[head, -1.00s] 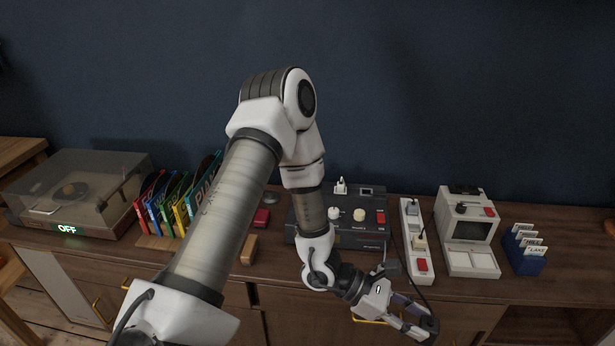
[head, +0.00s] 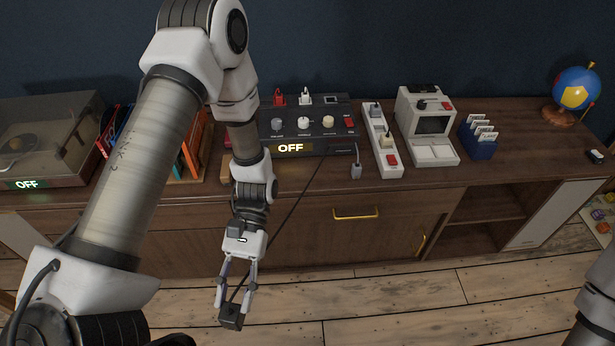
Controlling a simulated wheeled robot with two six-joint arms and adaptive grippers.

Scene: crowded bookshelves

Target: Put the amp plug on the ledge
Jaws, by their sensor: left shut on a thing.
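My left gripper (head: 234,290) hangs in front of the cabinet, over the wood floor, fingers pointing down. It is shut on a small black block, seemingly the amp plug (head: 231,317), at its fingertips. A dark cable runs from there up and right to the cabinet top near the amp. The black amp (head: 312,148) stands on the cabinet top, with knobs, a red switch and a lit OFF sign. Which surface is the ledge, I cannot tell; the cabinet top (head: 520,130) has a bare stretch at right. My right gripper is out of view.
A small white computer (head: 430,150), blue card holder (head: 480,149) and globe (head: 577,88) stand farther right. A turntable (head: 45,135) is at left.

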